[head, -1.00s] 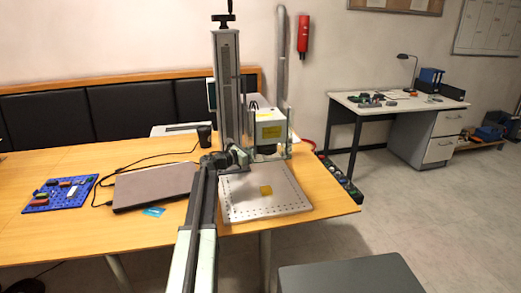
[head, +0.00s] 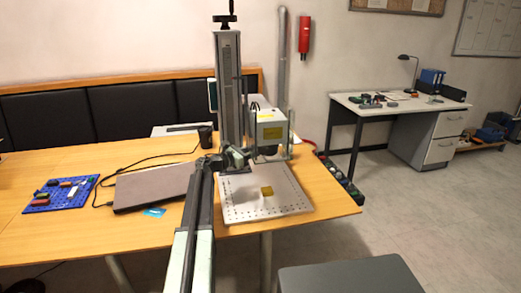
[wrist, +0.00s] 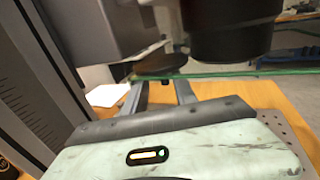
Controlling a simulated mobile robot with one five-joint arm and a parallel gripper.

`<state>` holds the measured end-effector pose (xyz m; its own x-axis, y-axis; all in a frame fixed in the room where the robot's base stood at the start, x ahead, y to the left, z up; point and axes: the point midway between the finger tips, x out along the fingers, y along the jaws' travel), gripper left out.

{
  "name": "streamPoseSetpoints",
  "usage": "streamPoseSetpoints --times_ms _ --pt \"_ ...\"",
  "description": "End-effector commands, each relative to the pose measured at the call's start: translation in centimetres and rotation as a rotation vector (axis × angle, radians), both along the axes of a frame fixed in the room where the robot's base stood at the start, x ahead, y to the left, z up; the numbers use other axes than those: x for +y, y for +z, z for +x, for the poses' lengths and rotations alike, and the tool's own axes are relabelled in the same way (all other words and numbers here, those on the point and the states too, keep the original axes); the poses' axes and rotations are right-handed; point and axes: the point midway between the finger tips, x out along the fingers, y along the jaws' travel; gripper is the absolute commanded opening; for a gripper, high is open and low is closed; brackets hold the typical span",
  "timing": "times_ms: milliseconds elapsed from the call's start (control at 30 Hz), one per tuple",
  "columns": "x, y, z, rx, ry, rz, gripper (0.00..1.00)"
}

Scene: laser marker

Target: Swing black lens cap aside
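The laser marker's white head (head: 270,128) hangs above its perforated base plate (head: 240,208). In the wrist view its dark round lens housing (wrist: 228,32) is close, at upper right. A dark, thin, disc-like piece, apparently the black lens cap (wrist: 160,63), shows left of the housing and beyond my fingers. My gripper (wrist: 160,88) has its two grey fingers apart with a gap between them, just below the cap. I cannot tell whether a finger touches it. In the head view my gripper (head: 250,153) is beside the marker's column, left of the lens; the cap is too small to make out.
The marker's tall column (head: 229,90) stands close to my arm. Left on the table are a closed laptop (head: 153,187), a black cup (head: 205,136) and a blue pegboard (head: 60,195). A grey surface (head: 350,275) is at front right.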

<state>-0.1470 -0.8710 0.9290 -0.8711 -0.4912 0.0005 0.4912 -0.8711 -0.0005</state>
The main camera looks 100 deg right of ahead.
Motion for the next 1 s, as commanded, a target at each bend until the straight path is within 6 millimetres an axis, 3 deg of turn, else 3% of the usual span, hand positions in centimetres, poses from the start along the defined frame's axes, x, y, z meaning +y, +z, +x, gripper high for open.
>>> streamPoseSetpoints --times_ms 300,800,867,967,1000 --pt "2.8 0.0 4.9 0.001 0.003 0.0 0.33" --pt "2.8 0.0 5.3 0.001 0.004 0.0 0.33" --pt "2.5 0.0 6.6 0.001 0.02 0.0 0.33" --pt "1.9 0.0 12.1 0.001 0.085 0.0 0.33" --pt "1.7 0.0 15.3 0.001 0.122 0.0 0.33"
